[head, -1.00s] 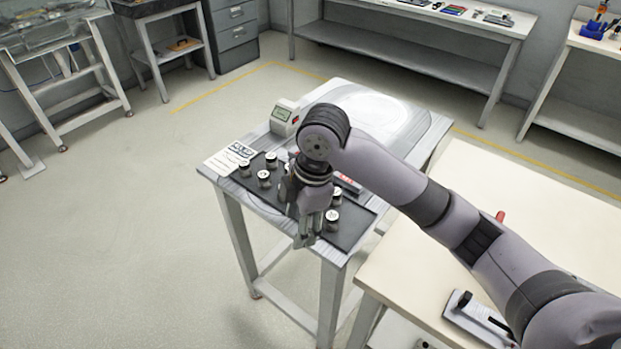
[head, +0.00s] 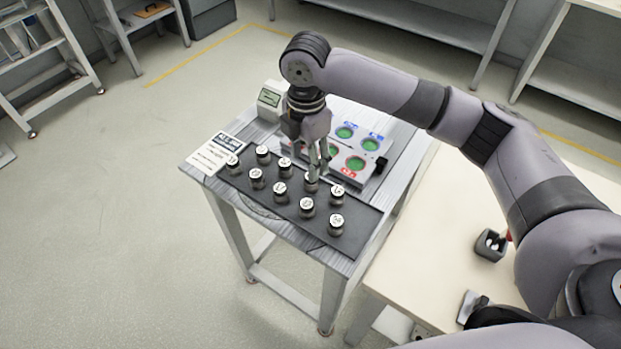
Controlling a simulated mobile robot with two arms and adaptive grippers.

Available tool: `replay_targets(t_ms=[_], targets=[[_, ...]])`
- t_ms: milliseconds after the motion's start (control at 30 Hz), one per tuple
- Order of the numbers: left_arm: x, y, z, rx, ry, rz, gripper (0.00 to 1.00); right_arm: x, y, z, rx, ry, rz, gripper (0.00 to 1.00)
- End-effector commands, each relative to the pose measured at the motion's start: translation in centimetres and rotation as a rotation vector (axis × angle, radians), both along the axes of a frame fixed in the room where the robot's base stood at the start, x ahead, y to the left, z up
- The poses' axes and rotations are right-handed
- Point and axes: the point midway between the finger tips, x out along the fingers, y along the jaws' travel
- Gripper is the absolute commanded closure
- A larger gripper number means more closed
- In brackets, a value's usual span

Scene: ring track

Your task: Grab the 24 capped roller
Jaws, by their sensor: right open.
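Several small capped rollers with white tops stand upright on a dark mat (head: 262,203) on a small table. The numbers on their caps are too small to read surely, so I cannot tell which one is 24. Rollers show at the front right (head: 336,225), in the middle (head: 280,193) and at the back left (head: 263,156). My right gripper (head: 319,173) is open and points down over the mat's back edge. Its fingertips are at or just above one roller (head: 311,184), partly covering it; contact is unclear. My left gripper is not in view.
A grey panel with green round spots (head: 355,163) stands behind the mat, close to my right gripper. A small device with a screen (head: 271,100) and a printed card (head: 214,154) are at left. A cream table (head: 440,240) adjoins at right.

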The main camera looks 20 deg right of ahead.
Motion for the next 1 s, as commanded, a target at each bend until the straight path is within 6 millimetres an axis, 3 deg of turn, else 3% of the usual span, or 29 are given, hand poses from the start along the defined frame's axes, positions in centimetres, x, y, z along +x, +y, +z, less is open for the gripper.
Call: replay_targets(t_ms=[200, 267, 633, 900, 1000], targets=[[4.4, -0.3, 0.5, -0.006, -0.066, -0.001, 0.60, 0.0, 0.0, -2.2, 0.000, 0.000, 0.000, 0.48], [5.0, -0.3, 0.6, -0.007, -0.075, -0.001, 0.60, 0.0, 0.0, -2.5, 0.001, 0.000, 0.000, 0.48], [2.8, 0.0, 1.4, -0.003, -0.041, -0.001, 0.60, 0.0, -0.5, -7.1, 0.000, 0.000, 0.001, 0.48], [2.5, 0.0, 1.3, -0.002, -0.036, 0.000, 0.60, 0.0, -0.5, -7.5, 0.000, -0.001, 0.001, 0.48], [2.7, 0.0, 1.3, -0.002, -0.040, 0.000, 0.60, 0.0, -0.5, -7.5, 0.000, -0.001, 0.001, 0.54]])
